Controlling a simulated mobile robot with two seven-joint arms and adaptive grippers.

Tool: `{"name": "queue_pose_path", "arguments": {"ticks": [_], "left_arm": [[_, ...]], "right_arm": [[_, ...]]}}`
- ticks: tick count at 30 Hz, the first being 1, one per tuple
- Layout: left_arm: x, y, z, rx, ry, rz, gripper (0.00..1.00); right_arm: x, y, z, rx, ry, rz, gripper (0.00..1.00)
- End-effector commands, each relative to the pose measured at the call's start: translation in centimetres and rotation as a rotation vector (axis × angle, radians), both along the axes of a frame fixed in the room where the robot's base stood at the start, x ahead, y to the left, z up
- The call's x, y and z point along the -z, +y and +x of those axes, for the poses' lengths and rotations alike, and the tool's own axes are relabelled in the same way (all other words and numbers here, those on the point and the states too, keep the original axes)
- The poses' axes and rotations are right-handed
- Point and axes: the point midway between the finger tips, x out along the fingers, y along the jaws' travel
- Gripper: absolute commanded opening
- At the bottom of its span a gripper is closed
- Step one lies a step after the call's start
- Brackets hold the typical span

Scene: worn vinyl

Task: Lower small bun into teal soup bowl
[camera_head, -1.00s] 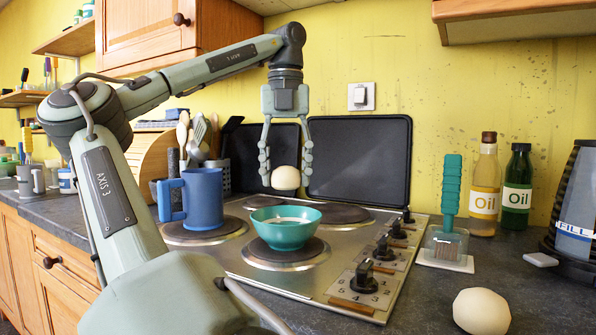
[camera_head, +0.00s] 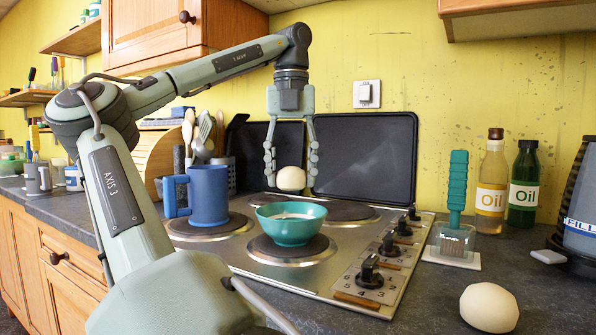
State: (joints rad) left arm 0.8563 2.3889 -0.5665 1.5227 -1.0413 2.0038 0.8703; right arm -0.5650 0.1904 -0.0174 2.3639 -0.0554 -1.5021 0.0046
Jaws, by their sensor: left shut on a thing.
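The small bun (camera_head: 291,178) is pale and round. My left gripper (camera_head: 291,170) points down and is shut on it, with a finger on each side. The bun is held above the teal soup bowl (camera_head: 290,229), apart from it, near the far rim in the picture. The bowl stands upright on the front hob plate and has something pale inside. A second, larger pale bun (camera_head: 489,307) lies on the counter at the lower right. My right gripper is not in view.
A blue mug (camera_head: 208,196) stands on the hob left of the bowl. Dark boards (camera_head: 365,155) lean on the wall behind. Hob knobs (camera_head: 388,246), a teal-handled brush (camera_head: 457,190) and oil bottles (camera_head: 491,185) are to the right.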

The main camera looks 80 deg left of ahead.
Motion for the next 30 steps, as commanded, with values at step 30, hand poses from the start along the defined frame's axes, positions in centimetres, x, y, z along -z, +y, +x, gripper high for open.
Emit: {"name": "queue_pose_path", "arguments": {"ticks": [30], "left_arm": [[4.3, 0.0, 0.0, 0.000, 0.000, 0.000, 0.24]], "right_arm": [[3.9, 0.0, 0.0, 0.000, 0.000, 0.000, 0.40]]}}
